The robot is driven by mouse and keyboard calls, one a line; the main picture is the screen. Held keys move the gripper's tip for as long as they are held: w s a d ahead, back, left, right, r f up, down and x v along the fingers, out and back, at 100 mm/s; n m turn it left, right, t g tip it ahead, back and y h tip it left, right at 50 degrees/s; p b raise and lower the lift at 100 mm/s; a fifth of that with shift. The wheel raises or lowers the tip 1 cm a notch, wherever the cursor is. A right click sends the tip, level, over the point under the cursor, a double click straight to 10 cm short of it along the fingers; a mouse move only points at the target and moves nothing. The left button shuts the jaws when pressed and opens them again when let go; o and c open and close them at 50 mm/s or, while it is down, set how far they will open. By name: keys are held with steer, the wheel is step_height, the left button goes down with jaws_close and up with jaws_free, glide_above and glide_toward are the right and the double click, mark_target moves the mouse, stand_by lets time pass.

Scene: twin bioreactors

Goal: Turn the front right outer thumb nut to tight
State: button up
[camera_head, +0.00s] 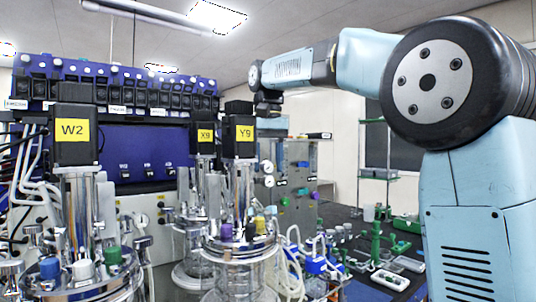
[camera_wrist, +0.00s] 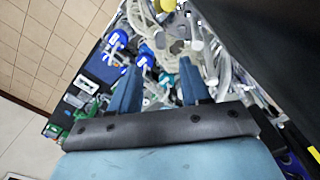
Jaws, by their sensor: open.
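In the head view a bioreactor with a motor labelled Y9 (camera_head: 240,146) stands at the centre, with coloured caps on its metal lid (camera_head: 241,250). A bioreactor labelled W2 (camera_head: 75,145) stands at the front left, and one labelled X9 (camera_head: 205,136) stands just behind Y9. I cannot pick out the front right outer thumb nut for sure in either view. My gripper shows in the wrist view (camera_wrist: 153,62), with its two blue fingers apart and nothing seen between them. It points down over tubing and fittings. In the head view the fingers cannot be made out.
A blue rack (camera_head: 115,85) runs behind the bioreactors. White tubing (camera_head: 295,255) loops to the right of Y9. Green labware and trays (camera_head: 390,280) lie on the dark bench at the right. In the wrist view a yellow cap (camera_wrist: 145,62) and tubing lie beyond the fingers.

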steer(key=shift+r, duration=1)
